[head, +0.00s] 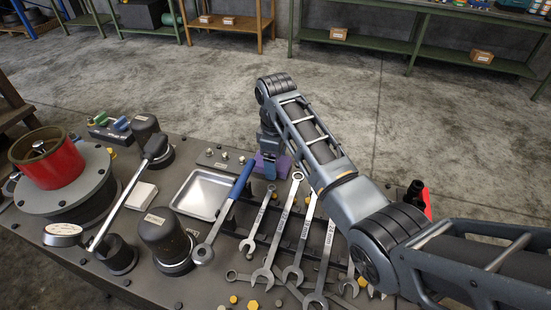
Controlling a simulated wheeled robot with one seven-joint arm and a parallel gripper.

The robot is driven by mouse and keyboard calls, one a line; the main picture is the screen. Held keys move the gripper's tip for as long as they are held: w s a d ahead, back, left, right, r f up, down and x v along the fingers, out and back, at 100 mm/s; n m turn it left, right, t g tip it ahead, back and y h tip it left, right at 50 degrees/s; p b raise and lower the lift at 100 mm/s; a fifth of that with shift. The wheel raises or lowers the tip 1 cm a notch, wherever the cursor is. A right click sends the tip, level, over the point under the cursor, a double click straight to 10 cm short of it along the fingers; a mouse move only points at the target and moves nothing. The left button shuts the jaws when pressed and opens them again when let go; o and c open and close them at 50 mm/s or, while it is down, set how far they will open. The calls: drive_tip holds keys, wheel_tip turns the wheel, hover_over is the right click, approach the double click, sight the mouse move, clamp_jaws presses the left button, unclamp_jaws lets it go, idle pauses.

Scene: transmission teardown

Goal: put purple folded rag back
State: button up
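The purple folded rag (284,162) shows in the head view near the far edge of the dark workbench, beyond the row of wrenches. My gripper (270,173) points down right at the rag and covers its middle, so purple shows only at its sides. The fingers are small and partly hidden by my wrist. I cannot tell whether they are closed on the rag or whether the rag touches the bench.
A metal tray (202,194) and a blue-handled ratchet wrench (228,205) lie left of my gripper. Several wrenches (275,236) lie in front. A red cylinder on a grey flange (48,166) stands far left. Beyond the bench is open concrete floor.

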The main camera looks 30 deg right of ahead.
drive_tip(key=shift+o, duration=1)
wheel_tip(320, 180, up, 8)
drive_tip(key=shift+f+b, duration=0.15)
drive_tip(key=shift+b, duration=0.4)
wheel_tip(320, 180, up, 2)
drive_tip(key=shift+w+r+p, duration=0.15)
drive_tip(key=shift+p, duration=0.45)
drive_tip(key=shift+d, duration=0.1)
